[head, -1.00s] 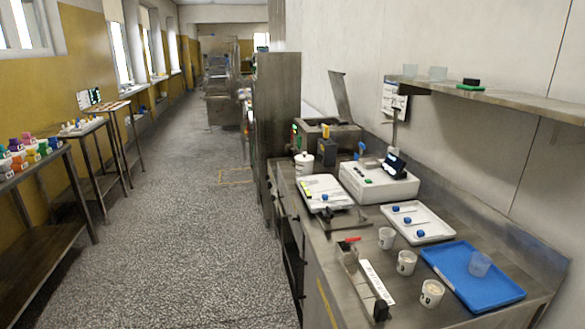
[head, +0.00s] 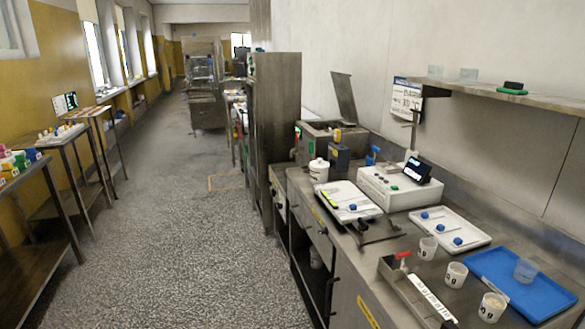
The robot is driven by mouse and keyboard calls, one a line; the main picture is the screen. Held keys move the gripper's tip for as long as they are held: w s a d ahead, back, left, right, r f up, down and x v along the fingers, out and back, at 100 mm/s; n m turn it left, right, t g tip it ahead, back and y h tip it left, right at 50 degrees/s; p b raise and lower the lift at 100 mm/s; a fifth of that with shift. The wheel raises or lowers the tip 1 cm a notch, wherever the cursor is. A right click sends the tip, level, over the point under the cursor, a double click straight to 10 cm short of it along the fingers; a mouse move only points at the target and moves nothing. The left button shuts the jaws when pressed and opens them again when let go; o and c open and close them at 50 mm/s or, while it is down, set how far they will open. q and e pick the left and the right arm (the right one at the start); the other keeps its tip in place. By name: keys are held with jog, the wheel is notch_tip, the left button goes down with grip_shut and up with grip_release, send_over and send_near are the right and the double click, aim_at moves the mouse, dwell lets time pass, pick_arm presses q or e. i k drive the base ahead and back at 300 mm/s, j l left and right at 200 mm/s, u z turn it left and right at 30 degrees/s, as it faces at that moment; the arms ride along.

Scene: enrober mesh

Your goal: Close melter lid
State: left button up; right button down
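The melter (head: 316,142) is a steel box at the far end of the right-hand bench, beside a tall steel cabinet. Its flat grey lid (head: 344,97) stands raised, nearly upright and leaning a little, at the back right of the box. The melter's top is open, but its inside is too small to make out. Neither of my grippers is in view.
The steel bench (head: 345,262) runs along the right wall. On it are a white lidded pot (head: 319,171), a white scale (head: 385,190), trays, including a blue tray (head: 545,300), and cups. The speckled floor (head: 175,245) is clear between the bench and the left tables.

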aim_at(341, 82)
jog(key=i+j+z, duration=0.15)
jog(key=i+j, duration=0.5)
jog(key=j, duration=0.15)
jog(key=i+j+z, duration=0.15)
jog(key=i+j, duration=0.6)
jog(key=i+j+z, duration=0.2)
jog(key=i+j, duration=0.7)
jog(key=j, duration=0.2)
jog(key=i+j, duration=0.2)
jog(key=j, duration=0.2)
jog(key=i+j, duration=0.15)
jog(key=j, duration=0.2)
jog(key=i+j, duration=0.2)
jog(key=j, duration=0.15)
jog(key=z, duration=0.05)
